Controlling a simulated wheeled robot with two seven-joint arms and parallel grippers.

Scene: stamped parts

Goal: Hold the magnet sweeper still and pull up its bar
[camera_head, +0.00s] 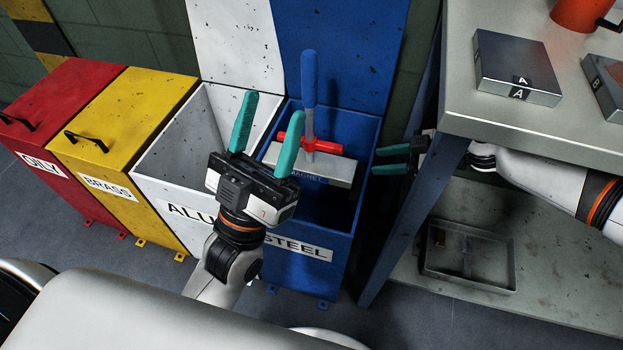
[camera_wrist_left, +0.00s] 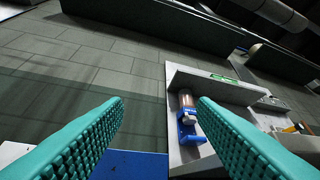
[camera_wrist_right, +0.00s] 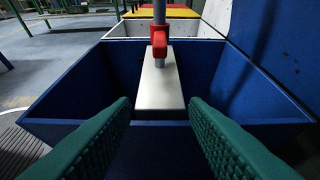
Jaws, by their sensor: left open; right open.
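The magnet sweeper is a pale grey block (camera_head: 338,172) marked MAGNET, with a red cross handle (camera_head: 318,146) and an upright bar with a blue grip (camera_head: 309,80). It is over the opening of the blue STEEL bin (camera_head: 357,128). My left gripper (camera_head: 268,135) is open and empty, in front of the sweeper in the head view; its fingers also show in the left wrist view. My right gripper (camera_head: 388,160) is open and empty to the sweeper's right. In the right wrist view the block (camera_wrist_right: 160,85) and red handle (camera_wrist_right: 159,45) lie ahead between its fingers.
White ALU (camera_head: 165,150), yellow BRASS (camera_head: 130,105) and red OILY (camera_head: 60,100) bins stand to the left. A grey table (camera_head: 480,118) at right bears metal blocks (camera_head: 515,65) and an orange mug (camera_head: 580,12). A tray (camera_head: 468,255) lies on its lower shelf.

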